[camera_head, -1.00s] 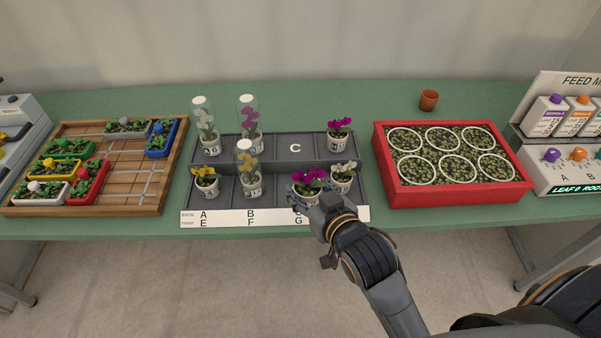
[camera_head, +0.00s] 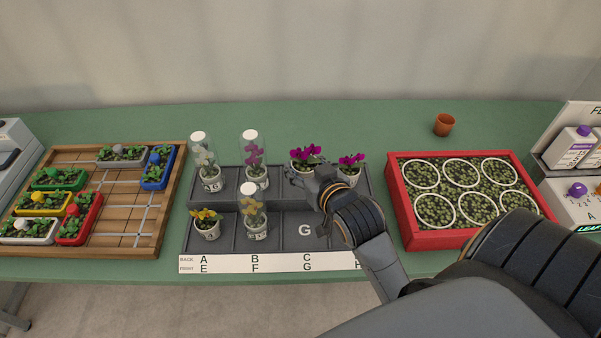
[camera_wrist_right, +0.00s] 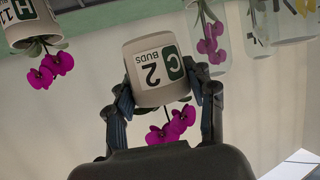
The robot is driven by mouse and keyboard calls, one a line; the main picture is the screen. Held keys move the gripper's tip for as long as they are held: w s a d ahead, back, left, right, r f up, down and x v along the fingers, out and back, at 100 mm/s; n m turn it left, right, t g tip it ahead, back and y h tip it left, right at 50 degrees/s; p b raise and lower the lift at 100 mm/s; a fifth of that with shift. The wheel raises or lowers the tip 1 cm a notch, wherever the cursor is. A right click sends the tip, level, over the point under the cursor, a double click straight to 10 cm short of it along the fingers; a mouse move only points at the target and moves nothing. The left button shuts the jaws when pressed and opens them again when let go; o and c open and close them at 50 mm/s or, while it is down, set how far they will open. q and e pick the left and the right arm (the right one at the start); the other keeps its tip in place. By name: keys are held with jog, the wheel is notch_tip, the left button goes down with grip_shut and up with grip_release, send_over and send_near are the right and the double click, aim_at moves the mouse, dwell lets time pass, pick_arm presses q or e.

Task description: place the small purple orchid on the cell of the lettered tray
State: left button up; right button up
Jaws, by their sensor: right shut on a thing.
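The lettered tray (camera_head: 232,226) is dark grey with two rows of cells. My right gripper (camera_head: 303,174) is shut on the white pot of a purple orchid (camera_head: 306,154), at back cell C. In the right wrist view the gripper (camera_wrist_right: 166,94) grips this pot (camera_wrist_right: 155,70), labelled "C" and "2 BUDS", from both sides. I cannot tell whether its base touches the cell. A second purple orchid (camera_head: 351,160) stands in the back cell to its right; its pot (camera_wrist_right: 28,22) is marked H in the right wrist view. Front cell G (camera_head: 305,231) looks empty. My arm hides front cell H.
Clear-covered white (camera_head: 204,153) and purple (camera_head: 252,150) orchids stand in A and B. Yellow orchids (camera_head: 206,218) (camera_head: 253,213) stand in E and F. A red crate (camera_head: 397,200) is close right of my arm. A wooden rack (camera_head: 110,205) stands left; a terracotta pot (camera_head: 444,125) behind.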

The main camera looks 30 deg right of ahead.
jog(key=w+d+f, duration=0.2)
jog(key=w+f, duration=0.1)
jog(key=w+d+f, duration=0.1)
jog(key=w+f, duration=0.1)
jog(key=shift+f, duration=0.15)
jog(key=shift+w+d+f, duration=0.25)
jog(key=shift+w+f, duration=0.1)
jog(key=shift+f, duration=0.15)
notch_tip(320, 180, down, 3)
jog(key=shift+w+d+f+p, duration=0.1)
jog(key=shift+w+p, duration=0.05)
jog(key=shift+p, duration=0.35)
pick_arm(q)
jog(key=shift+w+d+r, duration=0.35)
jog(key=shift+w+r, duration=0.35)
pick_arm(e)
jog(key=shift+f, duration=0.1)
jog(key=shift+f, duration=0.2)
jog(key=o, duration=1.3)
pick_arm(q)
jog(key=shift+a, duration=0.1)
